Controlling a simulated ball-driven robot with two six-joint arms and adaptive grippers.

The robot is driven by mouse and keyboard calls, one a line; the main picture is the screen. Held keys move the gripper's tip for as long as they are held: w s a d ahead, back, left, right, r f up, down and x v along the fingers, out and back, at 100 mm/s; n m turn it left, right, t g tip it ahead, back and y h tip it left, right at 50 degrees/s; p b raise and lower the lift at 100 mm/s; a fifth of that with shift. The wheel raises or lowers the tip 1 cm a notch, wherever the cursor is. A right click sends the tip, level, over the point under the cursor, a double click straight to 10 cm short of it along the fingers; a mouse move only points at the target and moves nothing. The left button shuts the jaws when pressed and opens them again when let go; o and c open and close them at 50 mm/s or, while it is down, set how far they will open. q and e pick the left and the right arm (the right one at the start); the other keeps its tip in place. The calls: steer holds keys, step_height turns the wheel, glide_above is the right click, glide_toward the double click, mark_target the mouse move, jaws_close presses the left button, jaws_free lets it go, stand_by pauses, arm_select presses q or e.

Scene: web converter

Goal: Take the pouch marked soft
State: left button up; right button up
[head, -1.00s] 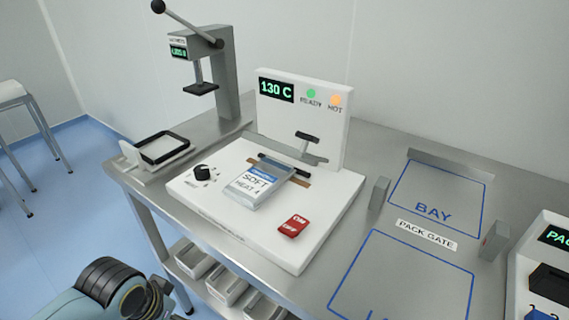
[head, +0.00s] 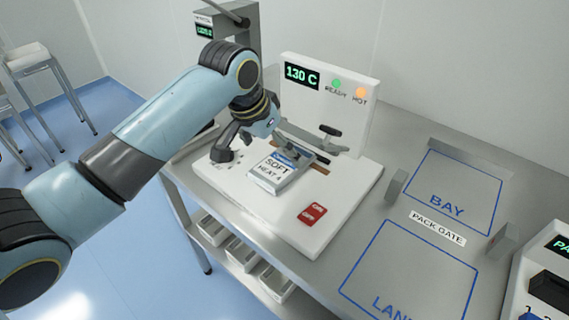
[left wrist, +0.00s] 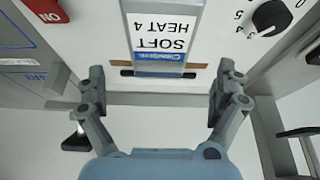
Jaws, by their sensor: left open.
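The pouch marked SOFT HEAT 4 (head: 272,171), silver with a white and blue label, lies on the white bed of the heat sealer (head: 330,180). Its labelled end is near the sealing slot. It also shows in the left wrist view (left wrist: 163,35), upside down. My left gripper (head: 262,140) hangs over the sealer at the pouch's labelled end. In the left wrist view the gripper (left wrist: 163,82) is open and empty, its two fingers wide apart, with the pouch's label just ahead of the gap. In the head view the arm partly hides the fingers. My right gripper is out of view.
The sealer panel (head: 318,95) reads 130 C, with lit READY and HOT lamps. The red ON/OFF switch (head: 312,214) is right of the pouch. The black dial (left wrist: 271,17) is close by. The pack gate posts (head: 395,187) stand on the bench, with clear marked areas around them.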

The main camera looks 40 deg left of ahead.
mark_target(282, 162)
arm_select(q)
steer(key=shift+p+x, duration=0.4)
steer(key=shift+x, duration=2.75)
steer(key=c, duration=1.1)
